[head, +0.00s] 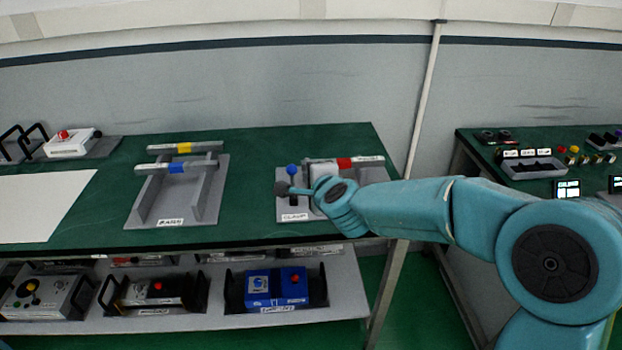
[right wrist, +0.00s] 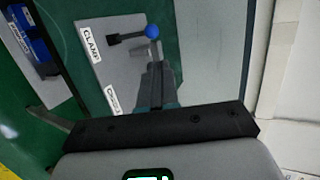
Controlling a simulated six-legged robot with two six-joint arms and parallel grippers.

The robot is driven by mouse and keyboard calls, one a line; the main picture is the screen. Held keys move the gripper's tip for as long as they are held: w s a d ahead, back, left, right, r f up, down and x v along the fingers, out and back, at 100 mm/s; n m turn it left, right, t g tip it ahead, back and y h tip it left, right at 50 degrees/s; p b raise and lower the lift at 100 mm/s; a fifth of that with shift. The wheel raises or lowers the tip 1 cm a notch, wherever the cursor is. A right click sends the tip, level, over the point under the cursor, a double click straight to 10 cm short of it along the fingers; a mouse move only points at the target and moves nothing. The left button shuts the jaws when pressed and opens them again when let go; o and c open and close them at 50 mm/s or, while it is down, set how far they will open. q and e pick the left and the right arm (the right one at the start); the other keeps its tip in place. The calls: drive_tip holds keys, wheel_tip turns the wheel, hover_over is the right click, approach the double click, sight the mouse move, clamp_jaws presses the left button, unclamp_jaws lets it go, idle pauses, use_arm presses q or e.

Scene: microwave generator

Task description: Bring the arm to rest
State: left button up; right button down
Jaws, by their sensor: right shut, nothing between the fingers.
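My right arm reaches in from the right in the head view, over the right part of the green bench. Its gripper (head: 312,190) is at the clamp fixture (head: 290,214), a grey plate labelled CLAMP, and partly hides it. In the right wrist view the fingers (right wrist: 155,72) are together with nothing held, just below the clamp's blue ball knob (right wrist: 152,31) and dark lever handle (right wrist: 114,40). The blue knob also shows in the head view (head: 292,169). Whether the fingers touch the lever cannot be told. My left gripper is not in view.
A grey rack (head: 205,205) with blue- and yellow-banded rods stands left of the clamp. Boxes sit on the lower shelf (head: 215,320). A control bench (head: 480,150) stands at right. A post (head: 424,100) rises behind my arm.

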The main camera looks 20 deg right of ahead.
drive_tip(key=f+g, duration=0.1)
drive_tip(key=f, duration=0.4)
drive_tip(key=s+f+g, duration=0.1)
drive_tip(key=f, duration=0.4)
drive_tip(key=s+f+n+g, duration=0.1)
drive_tip(key=f, duration=0.5)
drive_tip(key=shift+s+d, duration=0.25)
drive_tip(key=shift+d, duration=0.05)
drive_tip(key=s+a+f+n+g+y, duration=0.1)
drive_tip(key=s+a+f+n+g, duration=0.25)
drive_tip(key=s+f, duration=0.6)
drive_tip(key=s+a+f+n+g+y, duration=0.2)
drive_tip(key=s+f+n+g, duration=0.15)
drive_tip(key=s+f, duration=0.65)
drive_tip(key=s+a+f+n+g+y, duration=0.2)
drive_tip(key=s+a+n, duration=0.3)
drive_tip(key=s+n, duration=0.4)
drive_tip(key=shift+s+f+n+g, duration=0.4)
drive_tip(key=shift+s+f, duration=0.05)
drive_tip(key=shift+s, duration=0.55)
drive_tip(key=shift+w+a, duration=0.1)
